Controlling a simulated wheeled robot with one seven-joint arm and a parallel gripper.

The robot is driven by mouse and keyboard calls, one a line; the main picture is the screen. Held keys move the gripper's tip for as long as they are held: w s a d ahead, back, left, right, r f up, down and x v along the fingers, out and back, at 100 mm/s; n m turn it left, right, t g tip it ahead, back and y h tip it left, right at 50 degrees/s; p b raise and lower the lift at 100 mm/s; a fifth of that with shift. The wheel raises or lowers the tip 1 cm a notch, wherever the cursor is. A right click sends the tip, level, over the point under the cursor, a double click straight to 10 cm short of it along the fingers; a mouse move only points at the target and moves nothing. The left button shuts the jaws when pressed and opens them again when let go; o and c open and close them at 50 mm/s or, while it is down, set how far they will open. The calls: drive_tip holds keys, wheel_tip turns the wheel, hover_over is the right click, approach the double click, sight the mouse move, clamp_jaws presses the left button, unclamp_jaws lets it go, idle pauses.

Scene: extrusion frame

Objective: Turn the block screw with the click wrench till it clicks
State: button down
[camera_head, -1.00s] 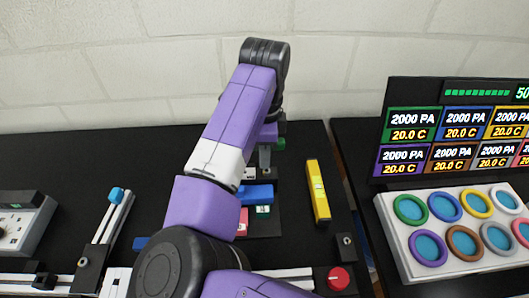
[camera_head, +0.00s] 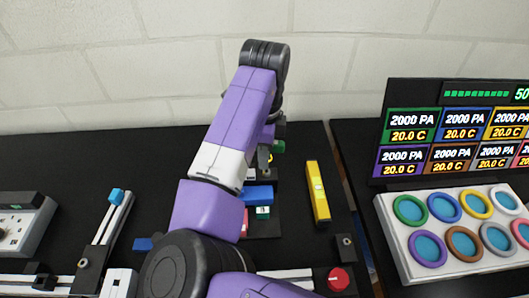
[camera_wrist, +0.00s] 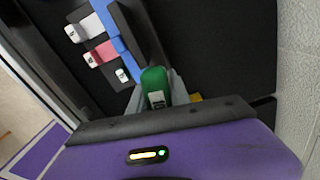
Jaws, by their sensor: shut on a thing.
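In the wrist view the grey fingers of my gripper (camera_wrist: 157,90) are shut on a green handle (camera_wrist: 154,80), which looks like the click wrench's grip. A dark bar (camera_wrist: 138,35) runs from just beyond it towards the top of the picture, alongside a blue block (camera_wrist: 108,22). In the head view the green end (camera_head: 278,146) shows just right of my arm, and the blue block (camera_head: 258,193) lies nearer. My arm hides most of the gripper there. I cannot make out the block screw or whether the wrench touches it.
Small tagged pieces, including a pink one (camera_wrist: 101,53), sit beside the blue block. A yellow bar (camera_head: 318,192) lies to the right on the black table. A red button (camera_head: 338,279) is at the front right. A display and a rack of coloured rings (camera_head: 440,208) stand farther right.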

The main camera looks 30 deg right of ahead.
drive_tip(key=shift+s+f+n+p, duration=0.15)
drive_tip(key=shift+n+p, duration=0.35)
drive_tip(key=shift+n, duration=0.3)
drive_tip(key=shift+r+p, duration=1.35)
drive_tip(key=shift+r, duration=0.3)
drive_tip(key=shift+r, duration=0.1)
drive_tip(key=shift+r+p, duration=0.4)
drive_tip(key=shift+r, duration=0.95)
